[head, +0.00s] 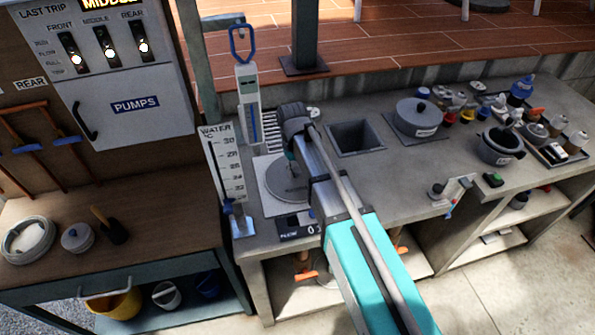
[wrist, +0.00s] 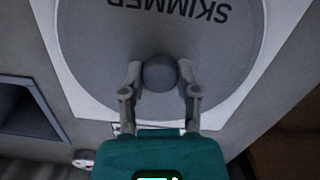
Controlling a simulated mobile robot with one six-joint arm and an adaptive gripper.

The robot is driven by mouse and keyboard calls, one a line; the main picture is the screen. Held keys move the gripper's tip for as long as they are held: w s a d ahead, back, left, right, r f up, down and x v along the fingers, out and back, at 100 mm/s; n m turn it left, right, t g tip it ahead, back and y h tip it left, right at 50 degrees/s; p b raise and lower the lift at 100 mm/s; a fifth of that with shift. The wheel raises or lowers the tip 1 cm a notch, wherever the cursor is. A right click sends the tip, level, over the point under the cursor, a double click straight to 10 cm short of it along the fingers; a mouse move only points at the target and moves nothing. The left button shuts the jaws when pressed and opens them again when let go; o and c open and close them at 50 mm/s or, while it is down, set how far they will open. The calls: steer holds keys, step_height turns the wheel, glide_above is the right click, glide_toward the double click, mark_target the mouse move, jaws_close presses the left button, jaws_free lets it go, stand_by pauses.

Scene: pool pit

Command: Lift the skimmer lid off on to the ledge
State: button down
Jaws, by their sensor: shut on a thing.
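The skimmer lid (wrist: 205,50) is a round grey disc marked SKIMMER, with a ball-like knob (wrist: 160,73) near its edge in the wrist view. My gripper (wrist: 161,80) has one finger on each side of the knob and is shut on it. In the head view the lid (head: 283,180) lies in or just above a pale square surround (head: 267,203) on the grey ledge (head: 385,180). My arm hides its right part and most of the gripper. I cannot tell whether the lid is raised.
A square opening (head: 356,139) in the ledge lies right of the lid. Beyond it stand a lidded grey pot (head: 417,117) and another pot (head: 499,146). A water thermometer board (head: 224,175) stands close on the left.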

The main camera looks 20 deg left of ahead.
steer(key=shift+r+p, duration=4.9)
steer(key=shift+r, duration=0.05)
step_height(320, 180, up, 6)
steer(key=r+p, duration=0.1)
steer(key=p, duration=0.6)
glide_above(296, 169)
steer(key=shift+f, duration=0.25)
steer(key=shift+d+b, duration=0.1)
steer(key=shift+b, duration=0.2)
